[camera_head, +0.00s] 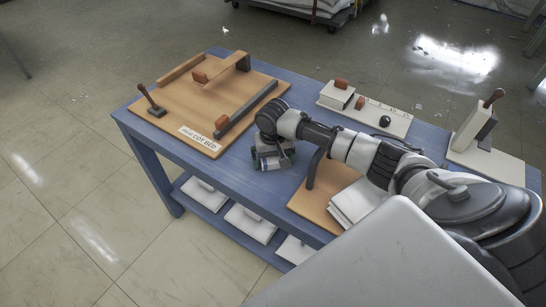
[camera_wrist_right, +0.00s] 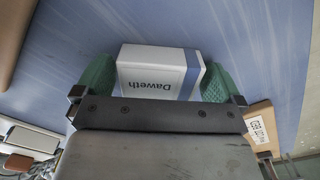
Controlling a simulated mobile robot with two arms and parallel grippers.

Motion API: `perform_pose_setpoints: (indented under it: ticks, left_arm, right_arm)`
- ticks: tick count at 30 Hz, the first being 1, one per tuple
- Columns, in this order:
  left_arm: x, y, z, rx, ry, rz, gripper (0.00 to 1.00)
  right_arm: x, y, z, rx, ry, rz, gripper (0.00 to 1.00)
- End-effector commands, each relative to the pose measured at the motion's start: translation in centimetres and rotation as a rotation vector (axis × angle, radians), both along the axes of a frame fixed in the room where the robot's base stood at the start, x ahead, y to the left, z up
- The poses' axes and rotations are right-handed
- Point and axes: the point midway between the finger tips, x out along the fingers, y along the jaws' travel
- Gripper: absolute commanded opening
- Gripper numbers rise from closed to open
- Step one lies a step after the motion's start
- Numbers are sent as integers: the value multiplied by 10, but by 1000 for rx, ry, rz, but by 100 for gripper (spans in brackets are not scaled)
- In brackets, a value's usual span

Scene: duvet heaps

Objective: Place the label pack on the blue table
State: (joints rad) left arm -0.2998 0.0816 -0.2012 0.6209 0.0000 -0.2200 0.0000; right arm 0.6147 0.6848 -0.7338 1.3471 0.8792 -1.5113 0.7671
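The label pack (camera_wrist_right: 155,72), a white box with a blue band and the word "Daweth", sits between the green fingers of my right gripper (camera_wrist_right: 157,82) in the right wrist view. Both fingers appear to press against its sides. In the head view my right gripper (camera_head: 272,160) points down at the blue table (camera_head: 222,178), between the large wooden board and the smaller one. The pack is mostly hidden there, low at the tabletop; I cannot tell whether it touches the table. My left gripper is not in view.
A wooden board (camera_head: 170,100) with grey and wooden bars and a sign lies left. A smaller wooden board (camera_head: 305,203) with white sheets (camera_head: 357,200) lies under my right arm. White trays with blocks (camera_head: 385,108) stand at the back right. A bare blue strip lies around the gripper.

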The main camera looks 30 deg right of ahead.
Motion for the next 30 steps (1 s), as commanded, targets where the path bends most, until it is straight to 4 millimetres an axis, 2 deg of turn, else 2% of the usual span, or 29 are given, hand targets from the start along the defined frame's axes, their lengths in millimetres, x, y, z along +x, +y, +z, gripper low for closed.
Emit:
perform_pose_setpoints:
  ticks: [7,10,14,24,30]
  left_arm:
    - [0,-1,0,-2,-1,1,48]
    - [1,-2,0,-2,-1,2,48]
    - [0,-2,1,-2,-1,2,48]
    - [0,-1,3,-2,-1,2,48]
    - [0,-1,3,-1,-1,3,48]
  right_arm:
    - [0,0,1,0,-1,0,100]
    - [1,0,9,0,-2,0,100]
    - [1,0,31,1,-5,1,100]
    - [1,0,100,0,-3,0,100]
    - [0,0,120,1,0,0,100]
